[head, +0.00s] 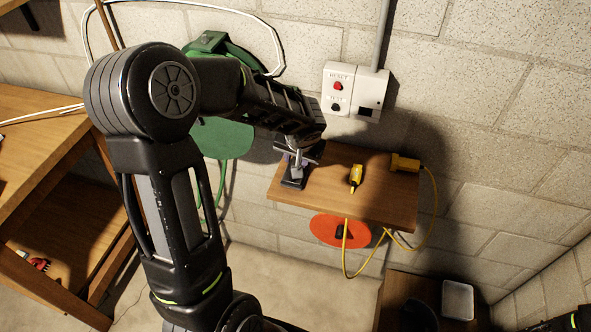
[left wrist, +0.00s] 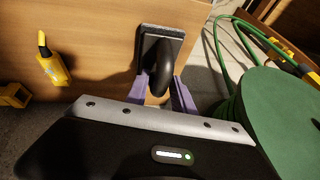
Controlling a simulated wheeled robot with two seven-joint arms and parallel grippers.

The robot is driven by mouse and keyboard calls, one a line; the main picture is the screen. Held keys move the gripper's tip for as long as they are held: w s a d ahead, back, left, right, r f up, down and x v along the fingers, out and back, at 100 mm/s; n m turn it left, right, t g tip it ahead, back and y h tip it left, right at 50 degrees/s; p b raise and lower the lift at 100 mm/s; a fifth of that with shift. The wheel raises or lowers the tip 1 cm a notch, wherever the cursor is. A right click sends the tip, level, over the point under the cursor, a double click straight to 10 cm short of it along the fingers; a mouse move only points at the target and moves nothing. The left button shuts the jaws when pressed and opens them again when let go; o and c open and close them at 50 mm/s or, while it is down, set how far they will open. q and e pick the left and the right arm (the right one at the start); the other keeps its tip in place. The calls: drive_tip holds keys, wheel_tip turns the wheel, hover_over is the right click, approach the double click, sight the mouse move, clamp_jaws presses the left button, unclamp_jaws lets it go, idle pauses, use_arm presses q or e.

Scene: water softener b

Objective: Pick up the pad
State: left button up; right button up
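The pad (head: 292,184) is a black rectangular block with a curved black handle, lying near the left end of a wooden wall shelf. It also shows in the left wrist view (left wrist: 174,35), near the shelf edge. My left gripper (head: 299,156) is above the pad, pointing down. In the left wrist view its purple fingers (left wrist: 160,88) stand apart on either side of the handle, with the handle's lower end between them. I see no clear grip on it. The handle and fingers hide part of the pad. My right gripper is not in view.
The wooden shelf (head: 330,205) also holds a yellow tool (head: 356,178) and a yellow plug (head: 404,163) with a hanging cord. A white switch box (head: 353,92) is on the wall above. A green reel (head: 222,138) hangs left. An orange disc (head: 327,229) is below the shelf.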

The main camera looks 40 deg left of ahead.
use_arm(q)
drive_tip(key=shift+c, duration=0.4)
clamp_jaws()
idle(0.4)
